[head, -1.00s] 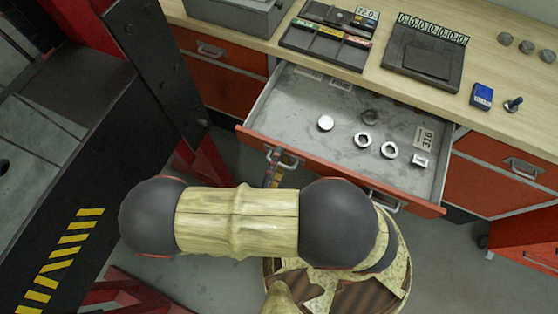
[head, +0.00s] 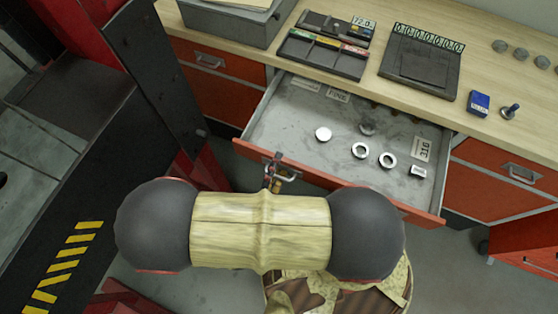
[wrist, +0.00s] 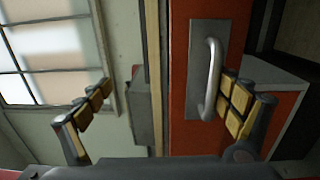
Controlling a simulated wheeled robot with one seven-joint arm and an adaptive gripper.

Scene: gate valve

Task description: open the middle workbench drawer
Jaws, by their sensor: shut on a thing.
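The middle drawer (head: 340,112) of the workbench stands pulled well out, its grey inside showing. Its red front also shows in the wrist view (wrist: 180,140), with the left handle (wrist: 209,85) as an upright bar there. My gripper (head: 271,172) is at this left handle in the head view, partly hidden behind my arm. In the wrist view, my gripper (wrist: 165,103) has its fingers spread, with the right finger against the handle and the left finger clear of the drawer front. It is shut on the handle, though the exact contact is hard to see.
Several small metal parts lie in the drawer, including a white disc (head: 323,133). The wooden benchtop (head: 470,135) carries trays, a grey box (head: 235,22) and a blue box (head: 480,103). A black-and-red frame (head: 155,80) stands close on the left. Floor shows right of my arm.

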